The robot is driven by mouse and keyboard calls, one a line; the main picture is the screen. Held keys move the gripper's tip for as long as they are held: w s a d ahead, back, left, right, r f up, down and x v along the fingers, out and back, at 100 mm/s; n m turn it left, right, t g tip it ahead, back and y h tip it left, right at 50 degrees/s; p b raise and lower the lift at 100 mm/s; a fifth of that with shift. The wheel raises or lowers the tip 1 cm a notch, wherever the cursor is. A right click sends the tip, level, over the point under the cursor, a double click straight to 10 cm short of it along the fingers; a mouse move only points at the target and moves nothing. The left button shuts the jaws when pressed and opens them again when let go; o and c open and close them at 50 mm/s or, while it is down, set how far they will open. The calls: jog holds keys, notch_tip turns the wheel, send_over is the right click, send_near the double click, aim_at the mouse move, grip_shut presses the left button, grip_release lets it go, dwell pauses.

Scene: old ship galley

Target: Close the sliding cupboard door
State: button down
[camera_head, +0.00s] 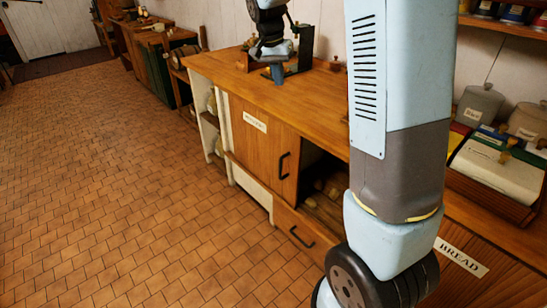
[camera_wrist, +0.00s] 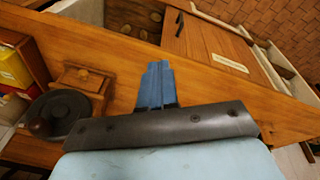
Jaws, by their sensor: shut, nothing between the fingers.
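The sliding cupboard door (camera_head: 258,148) is a wooden panel with a pale label and a black handle (camera_head: 284,165) near its right edge. It covers the left part of the cupboard front, and a dark opening (camera_head: 322,168) shows to its right with brownish things inside. The door also shows in the wrist view (camera_wrist: 203,42), beyond the counter edge, with the opening (camera_wrist: 132,12) to its left. My gripper (camera_head: 277,74) is above the wooden counter top, apart from the door and handle. Its blue fingers (camera_wrist: 156,84) are together and empty.
The counter top (camera_head: 235,75) lies under my gripper, with a dark stand (camera_head: 303,48) behind it. A drawer (camera_head: 300,232) with a black handle is below the opening. My arm hides the opening's right part. The tiled floor (camera_head: 130,190) is clear.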

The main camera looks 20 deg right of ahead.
jog(key=w+a+f+m+g+h, duration=0.1)
jog(key=w+a+f+m+h, duration=0.1)
jog(key=w+f, duration=0.65)
jog(key=w+a+f+m+g+h, duration=0.15)
jog(key=w+f, duration=0.25)
jog(key=f, duration=1)
jog(key=w+a+f+m+h, duration=0.1)
jog(key=w+a+f+h, duration=0.15)
jog(key=w+f, duration=0.65)
jog(key=s+d+f+y, duration=0.1)
jog(key=s+d+f, duration=0.6)
jog(key=f, duration=0.3)
jog(key=shift+d+f, duration=0.2)
jog(key=shift+d, duration=0.4)
jog(key=shift+s, duration=0.15)
